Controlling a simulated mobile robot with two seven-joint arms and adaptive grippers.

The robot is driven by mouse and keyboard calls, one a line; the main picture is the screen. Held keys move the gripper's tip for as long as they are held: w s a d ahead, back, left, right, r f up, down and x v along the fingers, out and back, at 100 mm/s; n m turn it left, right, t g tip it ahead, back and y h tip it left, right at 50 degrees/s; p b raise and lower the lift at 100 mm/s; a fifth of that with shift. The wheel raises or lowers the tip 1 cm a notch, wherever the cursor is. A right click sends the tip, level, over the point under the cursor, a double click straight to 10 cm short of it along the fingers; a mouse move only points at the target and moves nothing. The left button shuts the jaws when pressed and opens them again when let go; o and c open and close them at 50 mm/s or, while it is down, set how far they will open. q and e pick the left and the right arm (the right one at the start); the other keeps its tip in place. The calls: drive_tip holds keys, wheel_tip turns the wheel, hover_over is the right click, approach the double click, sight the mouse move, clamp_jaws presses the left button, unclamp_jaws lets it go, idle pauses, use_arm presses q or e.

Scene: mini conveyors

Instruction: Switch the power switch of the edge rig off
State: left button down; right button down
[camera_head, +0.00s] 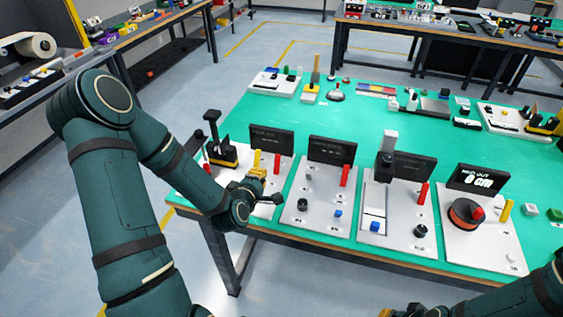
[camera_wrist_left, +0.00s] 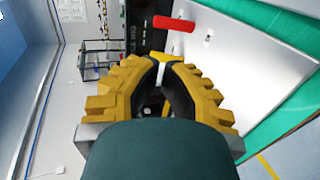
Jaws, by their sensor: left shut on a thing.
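The leftmost rig, with a dark screen (camera_head: 271,141) whose faint text I cannot read surely, stands at the table's near left corner. The fingers hide the lever's lower part and the grip itself. My right gripper (camera_head: 402,311) shows only as a sliver at the bottom edge.
Three similar rigs stand to the right: two with red levers (camera_head: 345,175) (camera_head: 423,193), and one with a lit screen (camera_head: 481,178) and a yellow lever (camera_head: 506,211). A black post device (camera_head: 222,153) stands left of my gripper. The green table's (camera_head: 350,112) middle is mostly clear.

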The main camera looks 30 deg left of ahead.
use_arm(q)
drive_tip(key=b, duration=0.1)
hover_over(274, 170)
wheel_tip(274, 170, down, 5)
drive_tip(key=shift+r, duration=0.15)
drive_tip(key=shift+a, duration=0.1)
drive_tip(key=shift+w+a+g, duration=0.1)
drive_tip(key=shift+w+g, duration=0.2)
drive_tip(key=shift+w, duration=0.4)
drive_tip(key=shift+a+f+g+b, duration=0.1)
drive_tip(key=shift+f+g+b, duration=0.1)
drive_tip(key=shift+g+b, duration=0.1)
drive_tip(key=shift+w+r, duration=0.1)
drive_tip(key=shift+r, duration=0.1)
